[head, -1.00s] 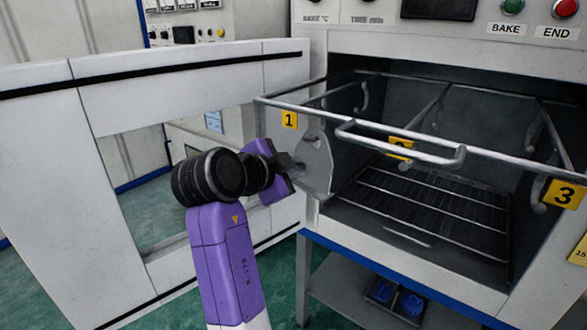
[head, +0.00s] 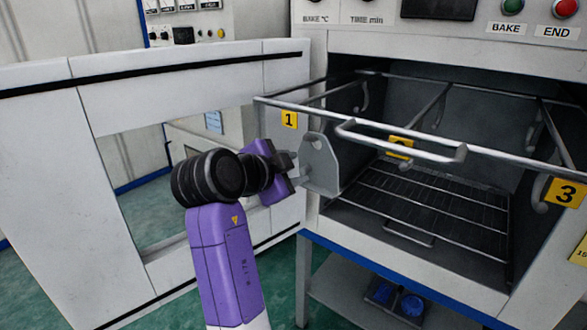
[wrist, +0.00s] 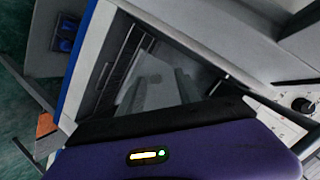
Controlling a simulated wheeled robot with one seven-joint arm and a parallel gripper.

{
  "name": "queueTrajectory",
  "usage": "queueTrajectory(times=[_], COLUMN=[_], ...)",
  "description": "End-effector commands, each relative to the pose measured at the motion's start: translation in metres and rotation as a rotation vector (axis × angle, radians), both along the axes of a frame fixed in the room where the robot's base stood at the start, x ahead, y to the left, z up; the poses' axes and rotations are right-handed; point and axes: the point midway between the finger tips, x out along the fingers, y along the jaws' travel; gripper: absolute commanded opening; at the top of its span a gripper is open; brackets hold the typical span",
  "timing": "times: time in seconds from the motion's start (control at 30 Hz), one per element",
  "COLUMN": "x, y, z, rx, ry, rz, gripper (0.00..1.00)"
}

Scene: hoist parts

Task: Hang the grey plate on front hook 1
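The grey plate (head: 325,168) is a flat piece with a rounded top and a hole near that top. It stands roughly upright below the yellow label 1 (head: 289,119), under the left end of the front rail (head: 385,138). My gripper (head: 302,178) is at the plate's left edge and appears shut on it. In the wrist view the plate (wrist: 150,85) shows pale between the dark fingers, partly blurred. Front hook 1 cannot be made out; the plate seems to cover it. I cannot tell whether the hole is around the hook.
The open oven (head: 440,120) has a wire rack (head: 430,200) inside. A handle bar (head: 400,145) juts out from the front rail. Labels 2 (head: 400,147) and 3 (head: 564,193) mark other hooks. The open white door (head: 60,150) stands left, behind my arm.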

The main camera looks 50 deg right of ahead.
Motion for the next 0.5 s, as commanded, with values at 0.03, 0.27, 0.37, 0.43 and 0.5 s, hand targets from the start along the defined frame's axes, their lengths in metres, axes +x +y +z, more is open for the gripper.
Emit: queueTrajectory(times=[0.03,0.27,0.37,0.43,0.5], x=[0.000,-0.001,-0.002,-0.004,-0.006], y=[0.000,0.008,0.021,0.032,0.043], z=[0.000,0.000,0.005,0.010,0.015], rx=[0.001,0.003,0.003,0.002,0.002], ry=[0.000,0.001,-0.001,-0.001,-0.002], rz=[-0.001,0.001,0.003,0.003,0.003], gripper=[0.41,0.41,0.41,0.41,0.41])
